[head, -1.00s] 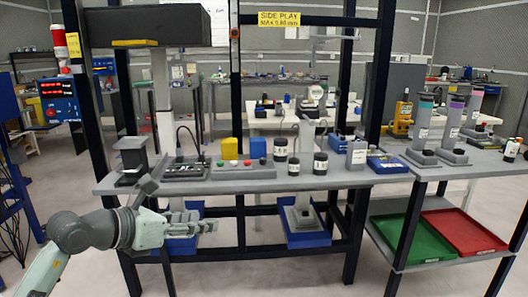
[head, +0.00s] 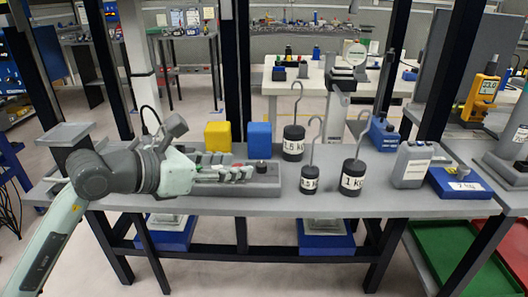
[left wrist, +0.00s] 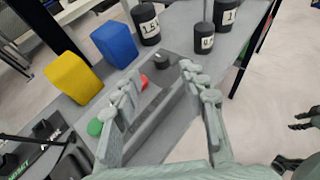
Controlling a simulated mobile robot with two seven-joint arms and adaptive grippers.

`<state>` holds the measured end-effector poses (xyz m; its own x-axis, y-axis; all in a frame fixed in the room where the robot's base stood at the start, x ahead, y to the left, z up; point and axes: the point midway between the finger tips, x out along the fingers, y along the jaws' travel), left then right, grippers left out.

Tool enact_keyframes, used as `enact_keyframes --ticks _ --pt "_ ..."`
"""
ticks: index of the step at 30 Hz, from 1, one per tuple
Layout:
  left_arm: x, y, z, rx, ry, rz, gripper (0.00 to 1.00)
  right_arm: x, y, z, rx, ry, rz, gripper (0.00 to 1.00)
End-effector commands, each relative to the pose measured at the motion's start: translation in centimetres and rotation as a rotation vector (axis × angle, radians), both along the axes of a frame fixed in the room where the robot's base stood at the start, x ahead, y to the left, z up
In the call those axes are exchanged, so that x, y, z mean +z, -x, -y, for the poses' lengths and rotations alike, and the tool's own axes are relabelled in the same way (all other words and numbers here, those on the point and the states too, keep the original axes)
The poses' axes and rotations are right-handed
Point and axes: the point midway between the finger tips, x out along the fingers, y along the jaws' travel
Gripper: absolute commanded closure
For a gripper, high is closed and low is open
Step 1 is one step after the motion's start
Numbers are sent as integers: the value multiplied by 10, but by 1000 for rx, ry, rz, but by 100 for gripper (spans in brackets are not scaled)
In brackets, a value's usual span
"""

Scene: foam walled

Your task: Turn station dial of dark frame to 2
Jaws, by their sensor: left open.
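The station dial is a small black knob (head: 262,167) at the right end of a grey control box (head: 240,190) on the dark frame's bench. It also shows in the left wrist view (left wrist: 162,59), beyond my fingertips; its setting is too small to read. A red button (left wrist: 144,81) and a green button (left wrist: 95,127) sit on the same box. My left gripper (head: 247,174) is open and empty above the box, its fingers pointing right towards the dial, apart from it in the wrist view (left wrist: 163,85). Dark, greenish parts at that view's right edge may be my right gripper (left wrist: 301,121).
Behind the box stand a yellow block (head: 217,137) and a blue block (head: 260,139). Hooked black weights (head: 353,178) stand to the right, near the dial's side. Dark posts rise behind the bench.

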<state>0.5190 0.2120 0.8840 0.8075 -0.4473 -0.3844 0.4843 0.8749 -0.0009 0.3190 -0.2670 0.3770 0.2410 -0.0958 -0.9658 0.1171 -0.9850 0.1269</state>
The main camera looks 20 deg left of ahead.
Motion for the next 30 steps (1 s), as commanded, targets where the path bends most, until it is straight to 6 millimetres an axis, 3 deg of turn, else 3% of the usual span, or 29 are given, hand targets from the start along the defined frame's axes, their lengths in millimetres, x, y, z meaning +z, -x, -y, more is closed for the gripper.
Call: enact_keyframes --ticks 15,25,30 --pt "-26 -57 31 0 2 0 57 -41 25 8 34 26 -41 60" --pt "-29 -61 34 0 0 0 57 -44 27 9 36 28 -43 60" --pt "-29 -61 34 0 0 0 76 -44 27 9 36 28 -43 60"
